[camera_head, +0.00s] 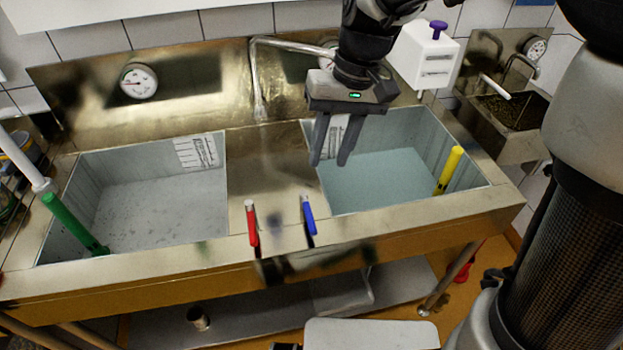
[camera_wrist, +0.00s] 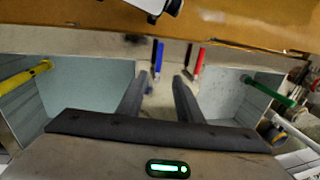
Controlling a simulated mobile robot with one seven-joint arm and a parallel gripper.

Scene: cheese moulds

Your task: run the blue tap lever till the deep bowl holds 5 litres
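The blue tap lever (camera_head: 308,214) stands on the front ledge between two sink bowls, beside a red lever (camera_head: 252,222). Both also show in the wrist view, blue (camera_wrist: 157,56) and red (camera_wrist: 188,62). The right bowl (camera_head: 465,160) holds pale blue-green water and a yellow upright tube. The left bowl (camera_head: 70,225) has a speckled grey bottom and a green tube. I cannot tell which is deeper or read the litres. My gripper (camera_head: 331,162) is open and empty above the right bowl's left side, behind the blue lever and apart from it.
A metal spout (camera_head: 290,45) rises behind the bowls. A dial (camera_head: 138,81) is on the left splashback. A white dispenser (camera_head: 424,54) with a purple knob hangs at the right. A small metal basin (camera_head: 505,125) stands far right. The ledge around the levers is clear.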

